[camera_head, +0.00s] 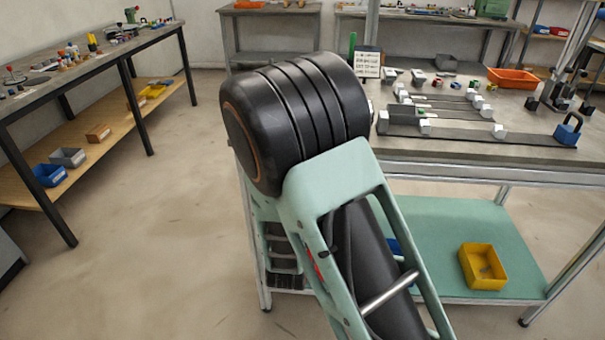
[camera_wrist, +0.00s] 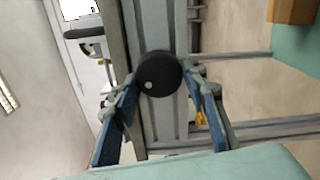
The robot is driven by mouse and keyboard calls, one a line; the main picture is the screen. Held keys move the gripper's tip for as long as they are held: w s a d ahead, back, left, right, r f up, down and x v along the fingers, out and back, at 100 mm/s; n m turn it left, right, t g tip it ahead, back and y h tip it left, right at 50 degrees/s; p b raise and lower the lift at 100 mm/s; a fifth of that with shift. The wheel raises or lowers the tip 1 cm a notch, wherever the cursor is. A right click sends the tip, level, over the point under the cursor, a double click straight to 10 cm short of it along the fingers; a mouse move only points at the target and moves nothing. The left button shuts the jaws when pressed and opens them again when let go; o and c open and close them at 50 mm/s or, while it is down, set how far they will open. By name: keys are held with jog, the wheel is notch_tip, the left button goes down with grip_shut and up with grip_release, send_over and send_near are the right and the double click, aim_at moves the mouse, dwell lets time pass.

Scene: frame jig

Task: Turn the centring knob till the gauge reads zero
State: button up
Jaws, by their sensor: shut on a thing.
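The round black knob (camera_wrist: 160,77) with a white dot on its face shows in the wrist view, in front of a grey metal profile (camera_wrist: 160,25). My gripper (camera_wrist: 160,88) has one blue-padded finger on each side of the knob and is shut on it. The white dot sits left of and a little below the knob's centre. I cannot make out the gauge or its reading in either view. In the head view my own arm covers the near left part of the jig bench, and the knob and gripper are hidden behind it.
The jig bench (camera_head: 460,143) holds several white blocks on dark strips, a blue clamp-like part (camera_head: 568,131) and an orange tray (camera_head: 513,78). A yellow bin (camera_head: 482,267) stands on the green lower shelf (camera_head: 440,225). A workbench (camera_head: 75,75) stands left; the floor between is clear.

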jog(key=o, duration=1.1)
jog(key=s, duration=0.7)
jog(key=shift+s, duration=0.25)
jog(key=shift+w+a, duration=0.1)
jog(key=shift+a, duration=0.05)
